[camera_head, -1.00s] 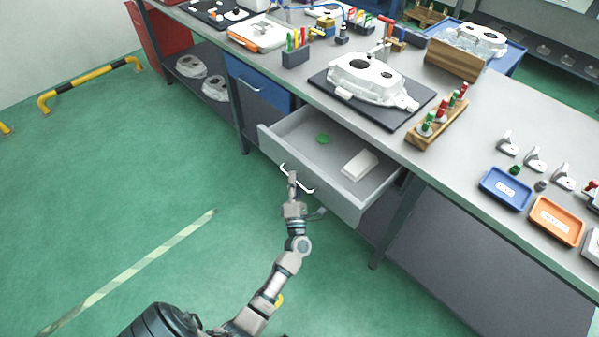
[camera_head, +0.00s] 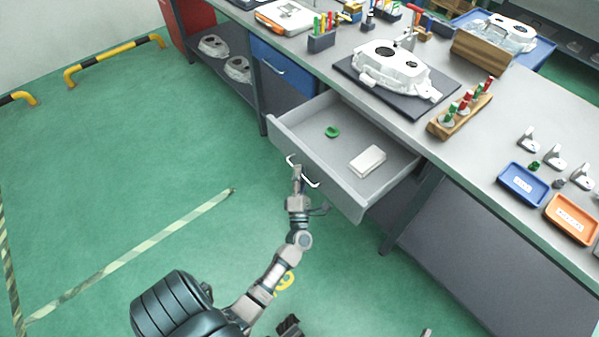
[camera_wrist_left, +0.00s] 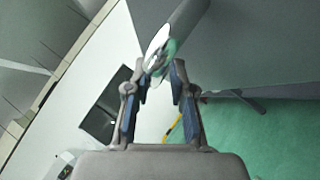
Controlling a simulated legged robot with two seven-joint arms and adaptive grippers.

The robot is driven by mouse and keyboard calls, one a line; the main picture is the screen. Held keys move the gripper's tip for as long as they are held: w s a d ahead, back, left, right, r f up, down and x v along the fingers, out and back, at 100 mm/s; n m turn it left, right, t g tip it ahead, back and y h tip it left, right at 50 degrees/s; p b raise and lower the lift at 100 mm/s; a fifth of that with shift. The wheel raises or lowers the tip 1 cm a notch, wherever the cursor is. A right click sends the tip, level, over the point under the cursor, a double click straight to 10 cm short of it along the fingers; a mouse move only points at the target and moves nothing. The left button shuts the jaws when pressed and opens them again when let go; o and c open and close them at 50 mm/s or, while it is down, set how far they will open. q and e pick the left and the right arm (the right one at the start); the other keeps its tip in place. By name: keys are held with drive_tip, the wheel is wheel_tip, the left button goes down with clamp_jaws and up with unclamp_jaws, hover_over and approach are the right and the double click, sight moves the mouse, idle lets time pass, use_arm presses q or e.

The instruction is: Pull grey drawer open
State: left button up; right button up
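The grey drawer (camera_head: 318,176) stands well open under the workbench, its inside showing in the head view. A green round piece (camera_head: 332,132) and a white block (camera_head: 367,161) lie in it. A pale bow handle (camera_head: 314,185) is on its front. My left gripper (camera_head: 297,170) is at the middle of this handle, reaching from below in the picture. In the left wrist view, the fingers of my left gripper (camera_wrist_left: 164,74) lean inward on both sides of the handle bar, which they partly hide.
A shut blue drawer (camera_head: 283,72) is left of the grey one. The workbench (camera_head: 480,122) carries a white casting (camera_head: 392,66) on a dark mat, a wooden rack (camera_head: 461,112) and blue and orange trays. Green floor (camera_head: 130,170) in front of the drawer is clear.

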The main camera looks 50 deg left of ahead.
use_arm(q)
drive_tip(key=shift+r, duration=0.1)
idle(0.3)
drive_tip(key=v, duration=1.2)
drive_tip(key=shift+w, duration=0.1)
